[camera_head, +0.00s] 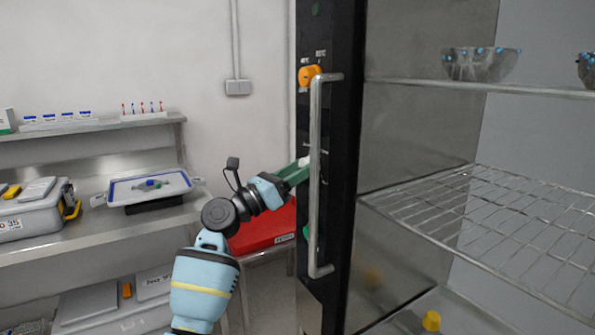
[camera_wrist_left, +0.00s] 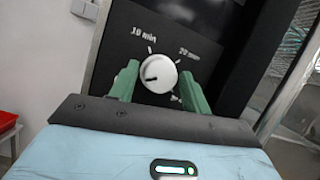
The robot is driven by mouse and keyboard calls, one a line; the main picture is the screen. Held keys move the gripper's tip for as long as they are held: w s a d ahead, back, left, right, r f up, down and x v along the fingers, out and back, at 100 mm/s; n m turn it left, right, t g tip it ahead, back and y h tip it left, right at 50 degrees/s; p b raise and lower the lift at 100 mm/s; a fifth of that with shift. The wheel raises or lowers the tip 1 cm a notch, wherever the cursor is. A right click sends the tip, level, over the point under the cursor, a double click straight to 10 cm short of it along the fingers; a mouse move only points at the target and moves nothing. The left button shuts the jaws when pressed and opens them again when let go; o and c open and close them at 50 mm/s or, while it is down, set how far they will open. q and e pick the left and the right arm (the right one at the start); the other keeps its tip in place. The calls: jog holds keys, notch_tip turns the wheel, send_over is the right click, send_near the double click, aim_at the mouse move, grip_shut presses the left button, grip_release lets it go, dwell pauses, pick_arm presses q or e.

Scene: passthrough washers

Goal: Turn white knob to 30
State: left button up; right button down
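The white knob (camera_wrist_left: 159,73) sits on a black panel in the left wrist view. Its dark mark points to the left. Labels 10 min (camera_wrist_left: 144,34) and 20 min (camera_wrist_left: 190,53) show above it; another label at lower right is partly hidden by a finger. My left gripper (camera_wrist_left: 158,69) has its green fingers on either side of the knob, apart from each other, with visible gaps to it. In the head view, the left gripper (camera_head: 295,172) reaches the panel beside the small, partly hidden white knob (camera_head: 304,161). My right gripper is not in view.
A long metal handle (camera_head: 315,180) stands out from the panel just right of my left gripper. An orange knob (camera_head: 309,75) is higher up. Open wire shelves (camera_head: 480,200) are at right. A steel bench (camera_head: 100,235) with a tray (camera_head: 150,187) is at left.

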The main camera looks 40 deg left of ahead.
pick_arm(q)
jog(key=c, duration=0.7)
